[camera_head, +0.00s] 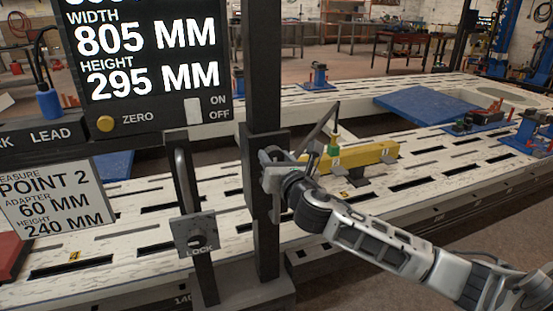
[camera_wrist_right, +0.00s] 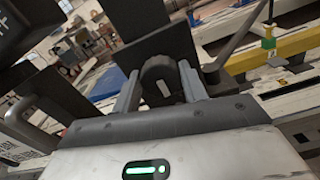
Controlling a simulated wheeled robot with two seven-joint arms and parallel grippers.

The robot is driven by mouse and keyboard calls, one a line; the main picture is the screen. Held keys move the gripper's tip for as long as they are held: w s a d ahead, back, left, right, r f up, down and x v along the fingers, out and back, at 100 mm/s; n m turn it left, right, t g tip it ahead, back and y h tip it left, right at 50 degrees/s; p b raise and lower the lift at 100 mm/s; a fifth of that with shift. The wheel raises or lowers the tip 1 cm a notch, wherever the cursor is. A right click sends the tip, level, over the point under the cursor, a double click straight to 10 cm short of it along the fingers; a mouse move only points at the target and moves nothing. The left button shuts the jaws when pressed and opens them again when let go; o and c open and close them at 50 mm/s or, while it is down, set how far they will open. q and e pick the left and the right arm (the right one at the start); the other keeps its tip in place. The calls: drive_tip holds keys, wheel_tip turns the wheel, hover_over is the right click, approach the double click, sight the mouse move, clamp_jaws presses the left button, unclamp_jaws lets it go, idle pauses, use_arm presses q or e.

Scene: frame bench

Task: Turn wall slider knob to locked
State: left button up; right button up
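The slider knob (camera_wrist_right: 158,80) is a dark round knob with a pale mark, on a dark plate (camera_wrist_right: 168,42) in the right wrist view. In the head view that plate (camera_head: 257,147) sits on the dark upright column, and my gripper hides the knob. My right gripper (camera_head: 272,168) is at the plate, reaching in from the right. In the wrist view its two fingers (camera_wrist_right: 160,88) stand close against both sides of the knob and look shut on it. The pale mark is slightly tilted. My left gripper is not in view.
A grey plate marked LOCK with a round knob (camera_head: 196,236) is on a bar with a handle, left of the column. A display panel (camera_head: 150,60) hangs above it. A yellow beam (camera_head: 360,158) lies on the slotted white bench (camera_head: 440,172) behind my right arm.

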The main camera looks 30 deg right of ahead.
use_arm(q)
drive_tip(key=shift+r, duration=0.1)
use_arm(e)
drive_tip(key=shift+m, duration=0.3)
drive_tip(key=shift+c, duration=0.3)
drive_tip(key=shift+m+p, duration=0.4)
drive_tip(key=shift+m, duration=0.5)
drive_tip(key=m+p, duration=0.1)
drive_tip(key=m, duration=0.2)
drive_tip(key=shift+d+m, duration=0.1)
drive_tip(key=shift+m, duration=0.2)
drive_tip(key=m, duration=0.3)
drive_tip(key=shift+f+m, duration=0.1)
drive_tip(key=shift+m, duration=0.2)
drive_tip(key=m+p, duration=0.1)
drive_tip(key=m, duration=0.3)
drive_tip(key=shift+f+m, duration=0.1)
drive_tip(key=shift+m, duration=0.2)
drive_tip(key=m+p, duration=0.1)
drive_tip(key=m, duration=0.1)
drive_tip(key=shift+m, duration=0.3)
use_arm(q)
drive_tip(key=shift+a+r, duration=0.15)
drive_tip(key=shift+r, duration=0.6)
use_arm(e)
drive_tip(key=shift+m, duration=0.5)
drive_tip(key=shift+f, duration=0.1)
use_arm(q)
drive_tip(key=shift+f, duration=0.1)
